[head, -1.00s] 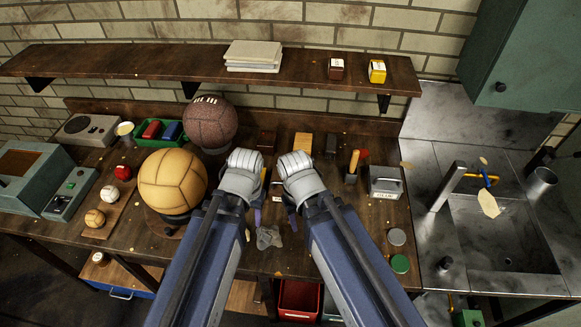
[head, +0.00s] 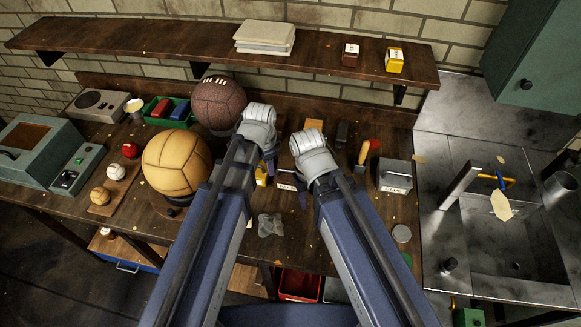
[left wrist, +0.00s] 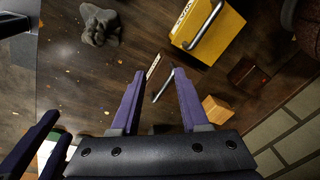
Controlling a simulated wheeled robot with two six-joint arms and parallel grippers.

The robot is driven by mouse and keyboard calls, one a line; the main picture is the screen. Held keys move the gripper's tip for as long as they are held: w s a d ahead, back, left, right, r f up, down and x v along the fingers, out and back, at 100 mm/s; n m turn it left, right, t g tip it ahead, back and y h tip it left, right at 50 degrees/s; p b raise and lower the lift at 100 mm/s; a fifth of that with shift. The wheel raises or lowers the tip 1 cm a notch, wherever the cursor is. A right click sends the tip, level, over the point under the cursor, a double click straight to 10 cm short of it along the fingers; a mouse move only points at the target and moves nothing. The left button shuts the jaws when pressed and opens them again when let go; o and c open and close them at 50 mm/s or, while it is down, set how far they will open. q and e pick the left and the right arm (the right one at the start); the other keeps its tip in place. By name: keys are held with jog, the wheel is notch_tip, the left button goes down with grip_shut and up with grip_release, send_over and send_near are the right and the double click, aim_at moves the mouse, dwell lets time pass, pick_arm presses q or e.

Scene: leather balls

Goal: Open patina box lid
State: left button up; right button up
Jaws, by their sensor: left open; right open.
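My left gripper (head: 270,168) is open and empty above the workbench. Its two purple fingers (left wrist: 157,82) stand apart in the left wrist view. Below and between them lies a dark box with a bar handle (left wrist: 163,85) and a white label (left wrist: 153,67); that label also shows in the head view (head: 287,187). A yellow box with a handle (left wrist: 215,40) stands beyond; it is mostly hidden behind my left gripper in the head view (head: 261,175). My right gripper (head: 303,195) is open, to the right.
A grey labelled box (head: 395,172) and a red-handled tool (head: 366,155) stand to the right. A tan ball (head: 175,165) and a brown ball (head: 217,105) are left of my arms. A grey cloth (head: 270,225) lies in front. A shelf (head: 180,38) runs above the bench.

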aim_at(291, 171)
pick_arm(q)
jog(key=w+d+m, duration=0.2)
jog(key=d+m, duration=0.4)
jog(key=m, duration=0.1)
jog(key=shift+w+d, duration=0.2)
jog(key=shift+w, duration=0.1)
jog(key=shift+f, duration=0.1)
jog(key=f+b, duration=0.2)
jog(key=w+f+b, duration=0.1)
jog(key=f+b, duration=0.4)
jog(key=shift+w+d+f+b, duration=0.15)
jog(key=shift+w+f+b, duration=0.1)
jog(key=shift+b, duration=0.1)
jog(key=shift+r, duration=0.1)
jog(key=shift+c, duration=0.2)
grip_shut()
dwell(0.6)
